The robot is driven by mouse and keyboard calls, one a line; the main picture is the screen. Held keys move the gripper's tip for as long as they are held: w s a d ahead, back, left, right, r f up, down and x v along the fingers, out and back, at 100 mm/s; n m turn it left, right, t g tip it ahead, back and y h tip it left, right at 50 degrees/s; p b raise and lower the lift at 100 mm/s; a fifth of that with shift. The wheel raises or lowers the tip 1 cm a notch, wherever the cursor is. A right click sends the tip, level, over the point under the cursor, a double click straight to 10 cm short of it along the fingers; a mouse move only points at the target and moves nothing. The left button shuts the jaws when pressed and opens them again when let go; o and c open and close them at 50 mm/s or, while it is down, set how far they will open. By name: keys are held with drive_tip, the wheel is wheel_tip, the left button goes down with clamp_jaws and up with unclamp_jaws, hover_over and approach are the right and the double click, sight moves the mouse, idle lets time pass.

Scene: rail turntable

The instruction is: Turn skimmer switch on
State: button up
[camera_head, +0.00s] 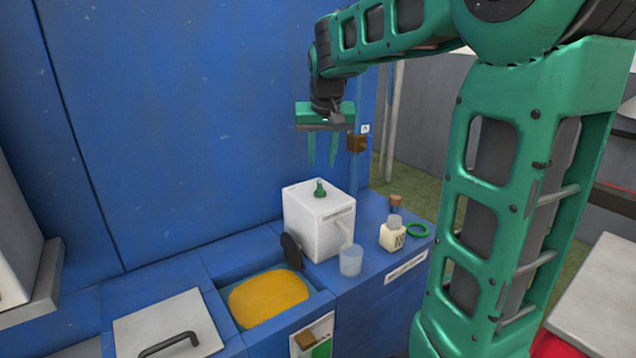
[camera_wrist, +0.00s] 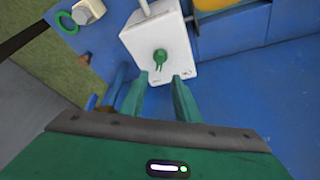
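A white box (camera_head: 309,228) stands on the blue counter, with a small green knob (camera_head: 320,188) on its top. The knob also shows in the wrist view (camera_wrist: 160,58). My gripper (camera_head: 322,160) is above the box, fingers pointing down and apart, with nothing between them. In the wrist view its fingertips (camera_wrist: 160,78) are spread near the box's edge; the knob lies beyond them. No readable marking tells which part is the skimmer switch. A tan block (camera_head: 316,332) sits on a green and white panel at the counter's front. A brown block (camera_head: 357,143) is on a blue post behind my gripper.
A basin of orange material (camera_head: 268,298) lies left of the box, with a dark disc (camera_head: 291,251) between. A handled lid (camera_head: 165,325) is at front left. A blue wall rises behind.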

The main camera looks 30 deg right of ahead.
sight(320, 184)
drive_tip(key=x, duration=0.9)
drive_tip(key=shift+f, duration=0.3)
drive_tip(key=shift+c, duration=0.5)
clamp_jaws()
